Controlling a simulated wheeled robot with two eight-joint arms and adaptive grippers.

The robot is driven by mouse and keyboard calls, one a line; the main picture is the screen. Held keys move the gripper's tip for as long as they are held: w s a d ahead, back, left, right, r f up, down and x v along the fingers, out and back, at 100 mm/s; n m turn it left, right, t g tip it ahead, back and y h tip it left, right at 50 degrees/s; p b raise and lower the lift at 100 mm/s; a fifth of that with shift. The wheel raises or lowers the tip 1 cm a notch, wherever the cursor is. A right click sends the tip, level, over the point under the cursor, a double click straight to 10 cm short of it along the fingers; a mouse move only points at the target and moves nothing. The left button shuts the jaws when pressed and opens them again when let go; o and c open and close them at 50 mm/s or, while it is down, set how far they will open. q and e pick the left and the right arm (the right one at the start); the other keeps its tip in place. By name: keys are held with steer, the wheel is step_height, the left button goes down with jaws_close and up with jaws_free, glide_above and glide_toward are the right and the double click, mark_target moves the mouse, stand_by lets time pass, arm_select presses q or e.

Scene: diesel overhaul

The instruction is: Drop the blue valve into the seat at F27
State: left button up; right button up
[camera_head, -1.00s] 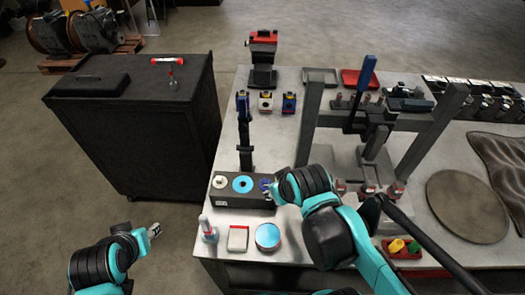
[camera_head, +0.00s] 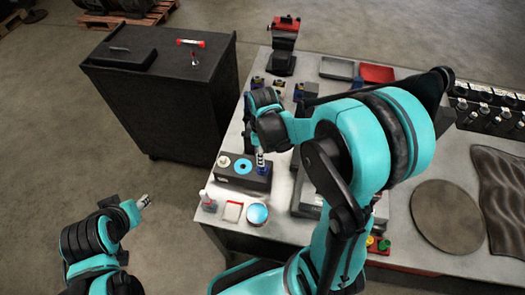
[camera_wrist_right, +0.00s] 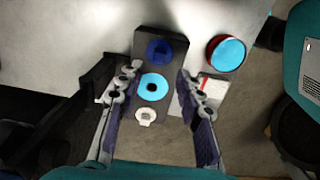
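A dark block (camera_head: 232,178) on the bench carries a white piece, a cyan ring (camera_head: 243,166) and a dark blue round piece (camera_head: 263,170) in a row. The same blue piece (camera_wrist_right: 160,52) shows at the block's far end in the right wrist view. I cannot tell whether it is the blue valve or a coloured seat. No F27 label is readable. My right gripper (camera_head: 261,158) points down over the block's blue end. In the wrist view its fingers (camera_wrist_right: 160,83) are apart, with nothing visibly held between them. My left gripper (camera_head: 143,201) is off the bench, too small to judge.
Next to the block are a cyan-topped round tin (camera_head: 257,214), a red-and-white box (camera_head: 232,211) and a small upright piece (camera_head: 208,201). A dark cabinet (camera_head: 160,95) stands left of the bench. My right arm hides much of the press frame area.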

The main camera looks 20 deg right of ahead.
step_height(320, 180, down, 8)
steer(key=b, duration=0.6)
steer(key=shift+r, duration=0.1)
jaws_close()
steer(key=shift+r, duration=0.1)
steer(key=shift+r+p, duration=2.25)
steer(key=shift+r, duration=0.75)
